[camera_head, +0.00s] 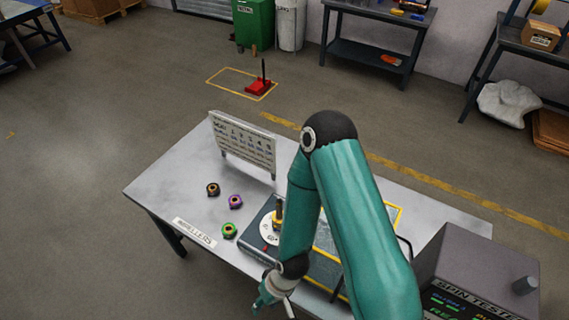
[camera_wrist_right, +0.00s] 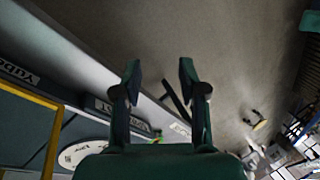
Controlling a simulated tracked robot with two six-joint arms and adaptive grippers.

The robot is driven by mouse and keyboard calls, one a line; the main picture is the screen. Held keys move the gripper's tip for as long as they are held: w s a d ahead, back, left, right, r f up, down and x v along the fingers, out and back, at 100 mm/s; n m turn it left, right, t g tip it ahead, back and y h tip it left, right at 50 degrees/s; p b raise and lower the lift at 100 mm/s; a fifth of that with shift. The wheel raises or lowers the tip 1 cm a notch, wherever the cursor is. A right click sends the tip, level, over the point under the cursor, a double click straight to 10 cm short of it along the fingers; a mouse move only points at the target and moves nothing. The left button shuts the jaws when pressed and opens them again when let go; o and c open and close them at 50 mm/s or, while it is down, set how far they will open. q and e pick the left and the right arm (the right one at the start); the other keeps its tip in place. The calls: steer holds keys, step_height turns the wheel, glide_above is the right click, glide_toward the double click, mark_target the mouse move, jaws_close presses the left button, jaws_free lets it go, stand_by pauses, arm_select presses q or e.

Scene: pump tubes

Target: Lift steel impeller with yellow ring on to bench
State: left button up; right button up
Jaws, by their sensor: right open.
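My right gripper (camera_head: 268,293) hangs by the near edge of the bench, partly hidden by my arm in the head view. In the right wrist view the right gripper (camera_wrist_right: 160,74) is open, with nothing between its fingers. I cannot make out a steel impeller with a yellow ring. A brass-coloured upright part (camera_head: 278,212) stands on a white disc (camera_head: 269,228) on the bench unit. Three small impellers lie on the bench (camera_head: 165,187): a dark one with a brownish middle (camera_head: 213,189), a purple one (camera_head: 235,201) and a green one (camera_head: 229,231). My left gripper is not in view.
A white sign board (camera_head: 243,143) stands at the bench's back edge. An "IMPELLERS" label (camera_head: 194,232) lies near the front. A grey spin tester box (camera_head: 480,270) stands at lower right. My right arm hides the bench's middle. The bench's left end is clear.

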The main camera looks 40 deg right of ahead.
steer(key=shift+o, duration=2)
steer(key=shift+w, duration=0.2)
steer(key=o, duration=0.4)
steer(key=shift+m+g, duration=0.7)
steer(key=w, duration=0.2)
steer(key=w+d+f+b, duration=0.1)
steer(key=w, duration=0.1)
steer(key=w+f, duration=0.1)
steer(key=w, duration=0.2)
steer(key=shift+w+d, duration=0.1)
steer(key=shift+d, duration=0.3)
steer(key=shift+c, duration=0.2)
steer(key=m+g+b, duration=0.2)
steer(key=m+b, duration=0.5)
steer(key=b, duration=0.2)
glide_toward(280, 213)
step_height(280, 213, up, 2)
steer(key=w+d, duration=0.3)
steer(key=p+x, duration=0.1)
steer(key=x, duration=1.4)
steer(key=shift+s+a+f, duration=0.1)
steer(key=shift+s+f, duration=0.05)
steer(key=shift+f, duration=0.05)
